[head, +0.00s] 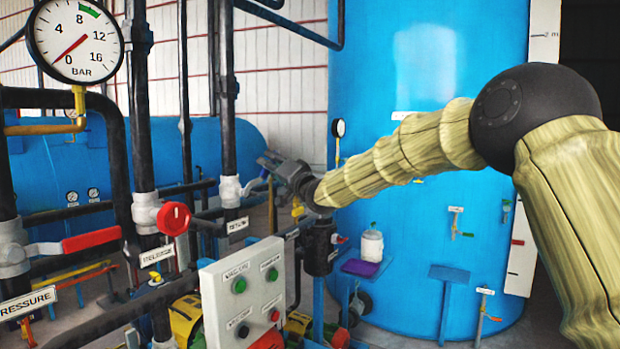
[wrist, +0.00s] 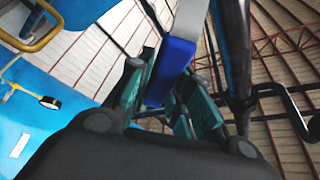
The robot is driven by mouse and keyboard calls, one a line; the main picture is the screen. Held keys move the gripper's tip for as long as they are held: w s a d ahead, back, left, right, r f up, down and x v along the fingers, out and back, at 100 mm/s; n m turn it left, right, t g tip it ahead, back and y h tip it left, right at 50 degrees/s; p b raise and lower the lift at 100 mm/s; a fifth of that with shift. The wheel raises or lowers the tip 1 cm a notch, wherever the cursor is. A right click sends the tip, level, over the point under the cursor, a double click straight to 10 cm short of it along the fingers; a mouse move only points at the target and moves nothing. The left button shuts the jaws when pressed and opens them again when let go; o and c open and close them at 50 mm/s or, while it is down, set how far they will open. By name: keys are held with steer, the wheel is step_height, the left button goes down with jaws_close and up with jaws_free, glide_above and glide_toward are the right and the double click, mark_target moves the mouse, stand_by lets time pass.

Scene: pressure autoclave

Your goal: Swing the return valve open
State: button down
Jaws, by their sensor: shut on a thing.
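The return valve (head: 231,190) is a pale grey body on a dark vertical pipe, with a small white label (head: 238,225) below it, hard to read from here. Its blue lever handle (wrist: 174,66) runs between my fingers in the wrist view. In the head view my gripper (head: 272,163) is at the right of the valve body, and its fingers mostly hide the handle. The wrist view shows my gripper (wrist: 165,105) with its teal fingers closed around the blue grip. The handle's exact angle to the pipe is hard to tell.
A red-lever valve (head: 92,239) and a red round knob (head: 174,218) stand on pipes to the left. A control box (head: 248,290) stands below the valve. A pressure gauge (head: 75,42) reads near 0. A large blue tank (head: 420,250) is behind my arm.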

mark_target(260, 174)
steer(key=n, duration=0.1)
steer(key=s+a+n+y+b, duration=0.1)
steer(key=shift+s+r+n, duration=0.1)
steer(key=shift+r+n, duration=0.2)
steer(key=shift+r, duration=0.1)
steer(key=s+n+b, duration=0.1)
steer(key=a+r+n+g+y, duration=0.1)
steer(key=n, duration=0.1)
steer(key=s+n+g+y+b, duration=0.1)
steer(key=n, duration=0.1)
steer(key=shift+s+a+r+b, duration=0.15)
steer(key=shift+s+r+b, duration=0.1)
steer(key=shift+s+b, duration=0.1)
steer(key=shift+s+a+r+n+g+y+b, duration=0.1)
steer(key=shift+s+a+n+g+y+b, duration=0.35)
steer(key=shift+n, duration=0.5)
steer(key=shift+s+a+r+n+g+y+b, duration=0.1)
steer(key=shift+s+n+g+y+b, duration=0.35)
steer(key=shift+n, duration=0.45)
steer(key=shift+s+a+r+n+g+y+b, duration=0.1)
steer(key=shift+s+a+n+g+y+b, duration=0.2)
steer(key=shift+s+n, duration=0.5)
steer(key=shift+w+n, duration=0.2)
steer(key=shift+n, duration=0.05)
steer(key=c, duration=1.3)
jaws_free()
steer(key=shift+c, duration=0.2)
steer(key=shift+o, duration=0.3)
steer(key=shift+r, duration=0.1)
